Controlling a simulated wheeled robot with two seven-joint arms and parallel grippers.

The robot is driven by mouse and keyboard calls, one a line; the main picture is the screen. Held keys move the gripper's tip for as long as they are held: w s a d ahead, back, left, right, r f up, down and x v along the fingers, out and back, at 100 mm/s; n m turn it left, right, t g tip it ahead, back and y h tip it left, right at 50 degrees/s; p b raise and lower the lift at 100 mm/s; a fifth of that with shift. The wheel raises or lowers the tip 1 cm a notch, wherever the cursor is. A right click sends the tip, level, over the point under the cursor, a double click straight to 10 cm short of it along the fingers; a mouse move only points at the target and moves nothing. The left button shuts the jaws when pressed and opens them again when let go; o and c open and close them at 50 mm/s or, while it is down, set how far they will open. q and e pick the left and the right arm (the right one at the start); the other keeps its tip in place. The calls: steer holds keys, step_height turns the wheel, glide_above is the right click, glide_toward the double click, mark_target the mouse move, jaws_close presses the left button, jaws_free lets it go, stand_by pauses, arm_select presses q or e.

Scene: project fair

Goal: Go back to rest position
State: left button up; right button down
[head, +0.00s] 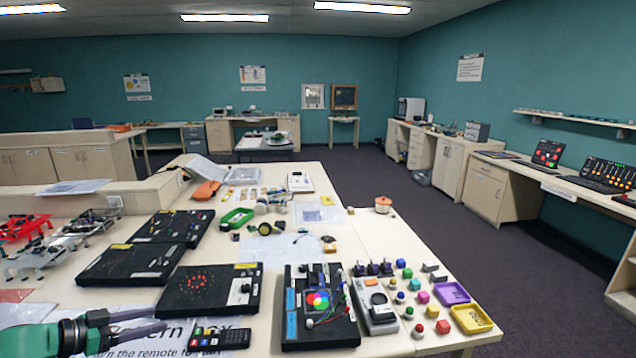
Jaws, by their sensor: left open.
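My left gripper (162,318) comes in at the lower left corner, green with two long dark fingers. The fingers are apart and nothing shows between them. It is over a white printed sheet (128,348) about a remote. A black remote (219,339) with coloured buttons lies just right of the fingertips, apart from them. My right gripper is not in view.
Dark boards lie on the table (388,235), one with a red light ring (208,281), one with a colour wheel (318,300). Coloured blocks and a yellow tray (471,319) are at right. Drones (62,243) sit at left. Open floor (420,215) lies beyond.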

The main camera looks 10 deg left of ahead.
arm_select(q)
steer(key=w+d+f+g, duration=0.2)
steer(key=w+d+f, duration=0.1)
steer(key=d+f, duration=0.8)
steer(key=s+d+f+g+y, duration=0.1)
steer(key=s+d+f, duration=0.1)
steer(key=d, duration=0.9)
steer(key=s+d+f+g, duration=0.1)
steer(key=s+d, duration=0.2)
steer(key=d, duration=0.8)
steer(key=s+a+n+g+y, duration=0.3)
steer(key=s+a+g+y, duration=0.15)
steer(key=s+a, duration=0.6)
steer(key=s+d+f+b, duration=0.1)
steer(key=s+f+b, duration=0.15)
steer(key=f, duration=1.15)
steer(key=s+d+f+b, duration=0.1)
steer(key=s+f+b, duration=0.15)
steer(key=f, duration=1.25)
steer(key=s+a+f+g+b, duration=0.2)
steer(key=s+f+b, duration=0.3)
steer(key=s+f, duration=1)
step_height(320, 180, down, 3)
steer(key=shift+s+a+f, duration=0.1)
steer(key=shift+s+a, duration=0.3)
steer(key=shift+a, duration=0.2)
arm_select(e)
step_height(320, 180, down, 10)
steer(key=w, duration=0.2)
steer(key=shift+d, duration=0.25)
